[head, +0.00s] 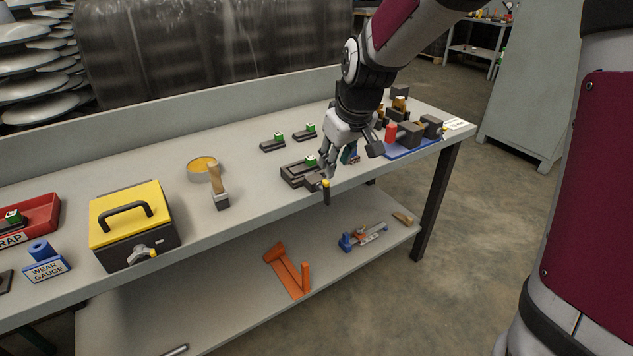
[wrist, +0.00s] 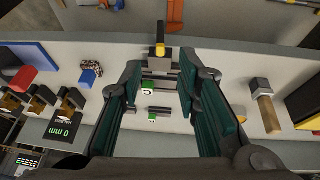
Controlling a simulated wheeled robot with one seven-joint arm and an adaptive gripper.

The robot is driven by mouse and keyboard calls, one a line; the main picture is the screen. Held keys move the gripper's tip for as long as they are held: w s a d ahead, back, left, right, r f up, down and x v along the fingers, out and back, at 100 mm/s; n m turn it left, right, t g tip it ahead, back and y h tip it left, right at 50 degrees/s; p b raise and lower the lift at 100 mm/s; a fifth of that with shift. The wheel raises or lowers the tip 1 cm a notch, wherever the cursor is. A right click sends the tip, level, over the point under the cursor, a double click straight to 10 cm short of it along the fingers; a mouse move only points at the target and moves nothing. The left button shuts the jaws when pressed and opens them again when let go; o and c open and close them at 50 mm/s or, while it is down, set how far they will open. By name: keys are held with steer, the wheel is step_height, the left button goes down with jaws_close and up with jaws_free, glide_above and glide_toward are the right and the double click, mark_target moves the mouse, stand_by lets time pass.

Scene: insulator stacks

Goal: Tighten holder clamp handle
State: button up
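The holder (head: 302,173) is a dark clamp block near the front edge of the bench, with a small green cube (head: 310,160) on it. Its clamp handle (head: 326,190), dark with a yellow end, sticks out past the bench's front edge. In the wrist view the handle (wrist: 160,40) points away from the holder (wrist: 160,72), centred beyond the fingertips. My gripper (head: 327,165) is over the holder's right side, pointing down. In the wrist view its teal-padded fingers (wrist: 161,68) are wide apart with nothing gripped. Contact with the handle cannot be told.
Two dark pieces with green cubes (head: 272,145) (head: 305,134) lie behind the holder. A blue mat (head: 405,149) with parts is at right. The lower shelf holds an orange tool (head: 288,272).

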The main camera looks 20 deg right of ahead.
mark_target(328, 185)
steer(key=b+x, duration=0.2)
steer(key=x, duration=1.1)
steer(key=shift+c, duration=0.2)
jaws_close()
